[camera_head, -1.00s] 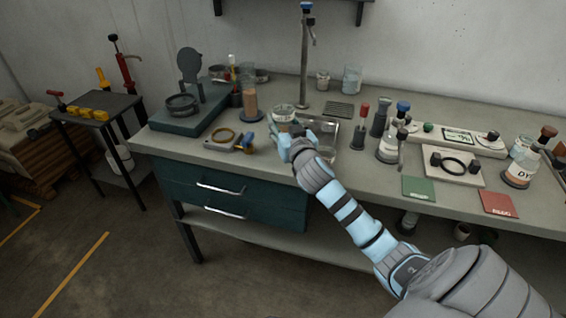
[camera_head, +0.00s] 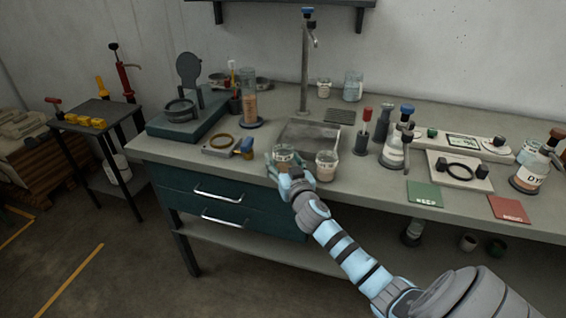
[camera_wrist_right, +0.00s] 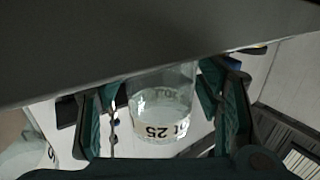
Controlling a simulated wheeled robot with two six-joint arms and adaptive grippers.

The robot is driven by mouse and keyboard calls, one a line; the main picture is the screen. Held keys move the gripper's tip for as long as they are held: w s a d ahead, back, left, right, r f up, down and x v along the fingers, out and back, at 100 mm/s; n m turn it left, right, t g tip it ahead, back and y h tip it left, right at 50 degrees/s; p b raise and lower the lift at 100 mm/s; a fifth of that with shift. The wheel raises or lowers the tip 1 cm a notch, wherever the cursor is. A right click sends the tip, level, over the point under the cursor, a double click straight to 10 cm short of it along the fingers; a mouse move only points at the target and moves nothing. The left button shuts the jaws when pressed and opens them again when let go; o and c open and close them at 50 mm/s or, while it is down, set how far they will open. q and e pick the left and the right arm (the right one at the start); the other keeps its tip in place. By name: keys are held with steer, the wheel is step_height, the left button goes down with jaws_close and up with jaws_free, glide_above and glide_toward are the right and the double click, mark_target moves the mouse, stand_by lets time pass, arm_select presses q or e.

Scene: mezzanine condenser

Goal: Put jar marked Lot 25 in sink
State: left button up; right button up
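The jar marked Lot 25 (camera_wrist_right: 162,115) is a clear glass jar with a white label, which reads upside down in the right wrist view. It also shows in the head view (camera_head: 283,154). My right gripper (camera_head: 284,162) is closed around it, with fingers on both sides in the right wrist view (camera_wrist_right: 160,105). The jar is at the front left of the sink, near the bench's front edge; its exact height is unclear. The sink (camera_head: 310,134) is a shallow metal basin sunk in the bench. My left gripper is not in view.
A second labelled jar (camera_head: 326,166) stands just right of the held one, before the sink. A tall cylinder (camera_head: 250,100) and tap (camera_head: 305,65) stand behind. Bottles and a red-topped tool (camera_head: 362,135) are to the right. A large dark surface (camera_wrist_right: 150,45) fills the wrist view's top.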

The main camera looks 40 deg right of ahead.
stand_by(0.3)
steer(key=v, duration=1.4)
steer(key=shift+s+r+p, duration=0.25)
steer(key=shift+r+p, duration=0.1)
steer(key=shift+r, duration=0.05)
steer(key=shift+a+f, duration=0.1)
